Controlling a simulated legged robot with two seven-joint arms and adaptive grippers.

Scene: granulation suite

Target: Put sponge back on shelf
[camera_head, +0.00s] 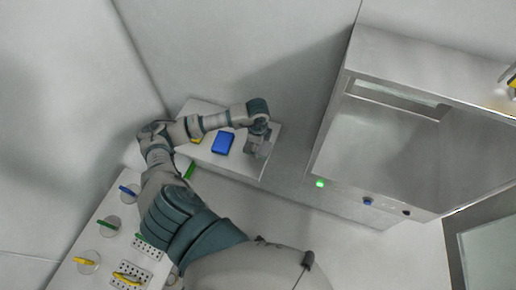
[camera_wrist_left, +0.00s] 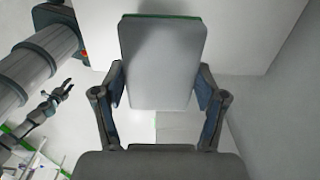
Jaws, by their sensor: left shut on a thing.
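A pale grey block with a thin green edge, which looks like the sponge (camera_wrist_left: 162,60), is held between the two fingers of my left gripper (camera_wrist_left: 160,105) in the left wrist view. In the head view, my left gripper (camera_head: 260,140) is above the right end of a white shelf (camera_head: 245,165). The sponge is hard to make out there. The white shelf surface also shows at the top of the left wrist view (camera_wrist_left: 250,30), behind the block. I cannot tell whether the block touches it.
A blue block (camera_head: 223,143) lies on the shelf, left of my left gripper. A yellow piece (camera_head: 196,140) is partly hidden by my arm. A green piece (camera_head: 189,171) is at the shelf's front. A large metal cabinet (camera_head: 420,120) stands at the right. A tray-like surface (camera_head: 72,268) with coloured items is lower left.

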